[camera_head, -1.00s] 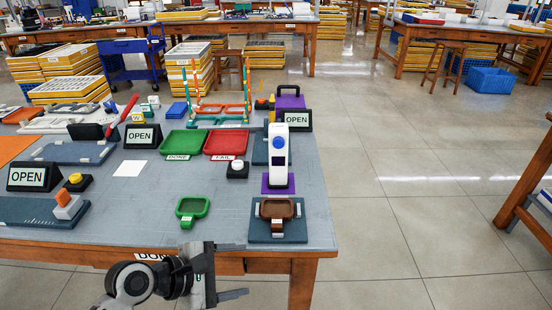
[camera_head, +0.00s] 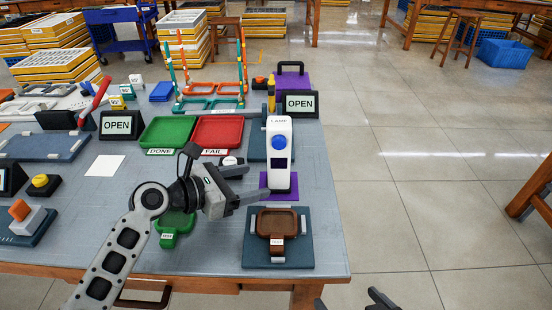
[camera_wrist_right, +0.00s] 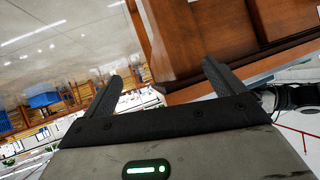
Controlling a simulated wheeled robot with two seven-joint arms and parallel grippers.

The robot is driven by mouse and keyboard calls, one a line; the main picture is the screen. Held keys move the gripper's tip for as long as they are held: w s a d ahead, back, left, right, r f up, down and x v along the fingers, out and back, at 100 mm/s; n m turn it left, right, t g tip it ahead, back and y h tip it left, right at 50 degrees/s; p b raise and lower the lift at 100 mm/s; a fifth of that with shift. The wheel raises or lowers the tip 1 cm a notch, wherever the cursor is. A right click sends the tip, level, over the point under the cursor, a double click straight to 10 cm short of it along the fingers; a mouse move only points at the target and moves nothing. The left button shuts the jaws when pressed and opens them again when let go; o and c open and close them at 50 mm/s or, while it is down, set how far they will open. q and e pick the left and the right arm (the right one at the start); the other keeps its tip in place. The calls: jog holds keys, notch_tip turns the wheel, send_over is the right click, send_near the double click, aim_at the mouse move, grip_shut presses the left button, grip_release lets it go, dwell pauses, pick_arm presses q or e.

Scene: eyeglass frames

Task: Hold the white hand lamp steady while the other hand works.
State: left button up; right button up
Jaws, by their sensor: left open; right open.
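The white hand lamp (camera_head: 280,165) stands upright on a purple pad (camera_head: 281,196) at the right side of the table, with a blue button and a dark window on its face. My left gripper (camera_head: 250,184) is over the table just left of the lamp, open, its fingers pointing toward the lamp's lower body. I cannot tell whether a fingertip touches it. My right gripper (camera_head: 352,302) shows only partly at the bottom edge, off the table's front right. In the right wrist view its open fingers (camera_wrist_right: 160,88) hold nothing.
A brown tray (camera_head: 277,222) on a dark plate lies in front of the lamp. A green tray (camera_head: 175,226) is partly behind my left arm. Green and red bins (camera_head: 218,131) lie behind it. An OPEN sign (camera_head: 300,104) and purple case stand behind the lamp. Right of the table is open floor.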

aim_at(275, 176)
pick_arm(q)
jog(key=b+x, duration=0.1)
jog(key=x, duration=0.2)
jog(key=shift+f+b, duration=0.25)
jog(key=shift+b, duration=0.15)
jog(key=x, duration=0.2)
jog(key=shift+w+d+r+p, duration=0.1)
jog(key=shift+w+d+p, duration=0.15)
jog(key=shift+d+p, duration=0.15)
jog(key=shift+w+d, duration=0.3)
jog(key=shift+d, duration=0.05)
jog(key=shift+d+f, duration=0.1)
jog(key=shift+f, duration=0.15)
pick_arm(e)
jog(key=shift+a+f, duration=0.1)
jog(key=shift+f, duration=0.15)
pick_arm(q)
jog(key=c, duration=0.4)
pick_arm(e)
jog(key=shift+w+r, duration=0.1)
jog(key=shift+r, duration=0.1)
